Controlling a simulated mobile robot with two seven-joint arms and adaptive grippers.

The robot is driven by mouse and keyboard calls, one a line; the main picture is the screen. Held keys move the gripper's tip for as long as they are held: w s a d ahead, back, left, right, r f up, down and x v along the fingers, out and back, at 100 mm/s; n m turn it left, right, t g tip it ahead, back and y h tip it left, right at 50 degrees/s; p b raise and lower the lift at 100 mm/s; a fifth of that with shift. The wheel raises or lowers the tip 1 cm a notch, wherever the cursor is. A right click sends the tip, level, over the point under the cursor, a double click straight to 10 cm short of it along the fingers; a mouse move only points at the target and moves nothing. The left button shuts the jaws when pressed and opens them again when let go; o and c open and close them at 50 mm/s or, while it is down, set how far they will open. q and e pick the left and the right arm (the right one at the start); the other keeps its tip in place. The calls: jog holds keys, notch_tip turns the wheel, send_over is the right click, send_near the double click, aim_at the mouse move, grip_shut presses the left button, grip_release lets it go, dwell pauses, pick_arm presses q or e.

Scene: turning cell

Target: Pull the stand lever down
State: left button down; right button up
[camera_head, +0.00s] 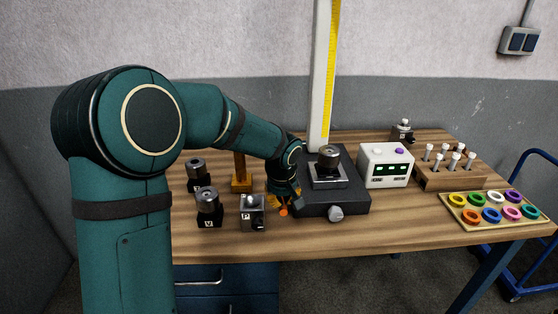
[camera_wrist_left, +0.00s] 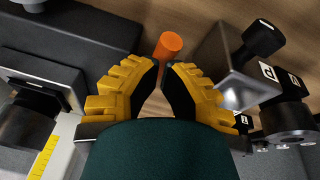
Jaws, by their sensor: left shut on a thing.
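The stand (camera_head: 321,90) is a tall pale column with a yellow scale on a dark base (camera_head: 318,208). An orange knob (camera_head: 284,212), which looks like the end of the stand lever, shows low at the left of this base. In the left wrist view the orange knob (camera_wrist_left: 168,45) sits at the fingertips. My left gripper (camera_head: 281,201) reaches down beside the base, its yellow fingers closed on the lever at the knob (camera_wrist_left: 163,68). The rest of the lever is hidden by my gripper. My right gripper is not in view.
A square metal block (camera_head: 252,212) with a black knob stands close left of my gripper. Dark fixtures (camera_head: 208,208) stand further left. A white display box (camera_head: 385,165), a wooden pin rack (camera_head: 450,178) and a tray of coloured rings (camera_head: 455,213) are at right. The front table strip is clear.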

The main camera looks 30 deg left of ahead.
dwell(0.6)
pick_arm(q)
jog(key=r+p, duration=0.1)
jog(key=r, duration=0.1)
jog(key=a+r+p, duration=0.1)
jog(key=r+p, duration=0.1)
jog(key=shift+w+r, duration=0.1)
jog(key=s+d+r, duration=0.4)
jog(key=s, duration=0.4)
jog(key=s+d+f+m+h, duration=0.1)
jog(key=d+f+m, duration=0.15)
jog(key=f, duration=0.35)
jog(key=s+d+f+m+g+h, duration=0.1)
jog(key=d+f, duration=0.3)
jog(key=f, duration=0.3)
jog(key=s+d+f+m+h, duration=0.1)
jog(key=s+d+f+h, duration=0.1)
jog(key=d+f, duration=0.3)
jog(key=s+d+f+m+h, duration=0.1)
jog(key=s+d+f+m, duration=0.1)
jog(key=s+f, duration=0.7)
notch_tip(320, 180, down, 4)
jog(key=shift+s+d+f+p, duration=0.15)
jog(key=shift+s+d+p, duration=0.15)
jog(key=shift+d, duration=0.6)
jog(key=shift+a, duration=0.1)
